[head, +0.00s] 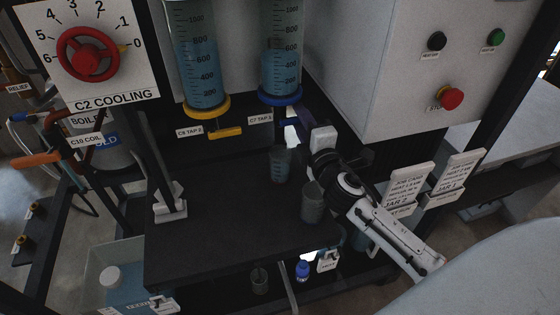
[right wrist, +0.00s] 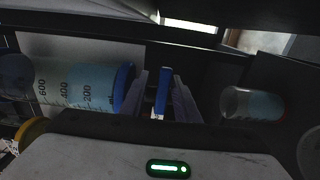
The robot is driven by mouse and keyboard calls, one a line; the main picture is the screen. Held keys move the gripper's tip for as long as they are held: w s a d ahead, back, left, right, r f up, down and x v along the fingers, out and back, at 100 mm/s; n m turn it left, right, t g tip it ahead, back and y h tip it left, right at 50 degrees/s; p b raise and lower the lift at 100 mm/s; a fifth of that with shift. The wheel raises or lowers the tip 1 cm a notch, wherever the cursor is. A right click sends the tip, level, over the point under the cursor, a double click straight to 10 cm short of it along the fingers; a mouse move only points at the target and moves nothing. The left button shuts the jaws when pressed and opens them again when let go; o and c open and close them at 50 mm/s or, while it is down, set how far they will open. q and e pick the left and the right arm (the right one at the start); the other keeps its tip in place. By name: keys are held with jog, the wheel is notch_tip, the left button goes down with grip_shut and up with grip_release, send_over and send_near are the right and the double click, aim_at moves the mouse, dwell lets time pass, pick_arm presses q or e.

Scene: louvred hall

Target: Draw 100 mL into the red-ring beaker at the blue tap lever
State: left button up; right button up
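The blue-collared cylinder (head: 281,62), labelled C7 TAP 1, holds blue liquid; it also shows in the right wrist view (right wrist: 85,88). The blue tap lever (right wrist: 163,92) stands between the fingers of my right gripper (right wrist: 162,98), with a gap visible beside it. In the head view, the right gripper (head: 296,130) is at the tap below the blue collar. A beaker (head: 281,166) with bluish liquid stands beneath the tap; it also shows in the right wrist view (right wrist: 252,104). My left gripper is out of view.
A second grey beaker (head: 312,204) stands close to my right forearm. A yellow-collared cylinder (head: 203,60) with a yellow lever (head: 225,132) is to the left. White jar signs (head: 405,187) and the switch cabinet (head: 415,70) flank the arm. The dark shelf (head: 225,235) is clear at front left.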

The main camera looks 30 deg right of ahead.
jog(key=shift+o, duration=0.5)
jog(key=shift+d+f, duration=0.1)
jog(key=shift+f, duration=0.1)
jog(key=shift+s, duration=0.15)
jog(key=v, duration=0.7)
jog(key=b+v, duration=0.2)
jog(key=v, duration=0.8)
jog(key=shift+f, duration=0.1)
